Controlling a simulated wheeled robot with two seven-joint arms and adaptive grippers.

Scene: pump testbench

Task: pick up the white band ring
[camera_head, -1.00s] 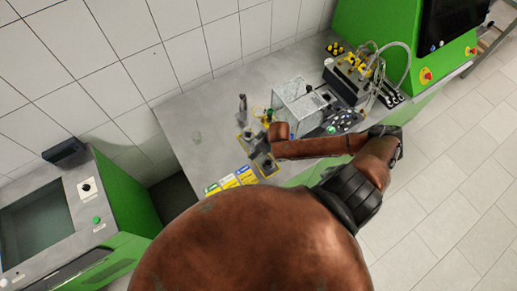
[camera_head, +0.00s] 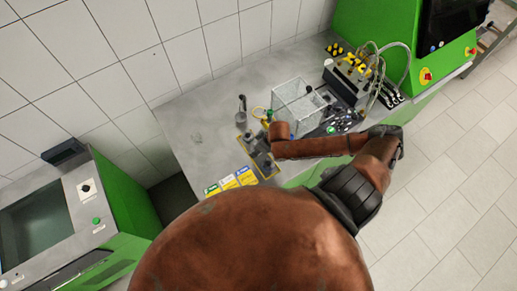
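I cannot make out the white band ring for sure. A small pale thing (camera_head: 197,137) lies on the grey bench top, too small to tell whether it is the ring. My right arm reaches in from the right over the bench's front edge. Its dark gripper (camera_head: 262,160) seems to be at the arm's left end, above a yellow-edged station, and is too small and covered to show its fingers. My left gripper is not in view.
A clear-walled box (camera_head: 297,108) stands mid-bench, with pump fittings and hoses (camera_head: 365,70) behind it to the right. Yellow, white and blue cards (camera_head: 230,181) lie at the front edge. Green machines flank the bench (camera_head: 190,105), whose left part is mostly clear.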

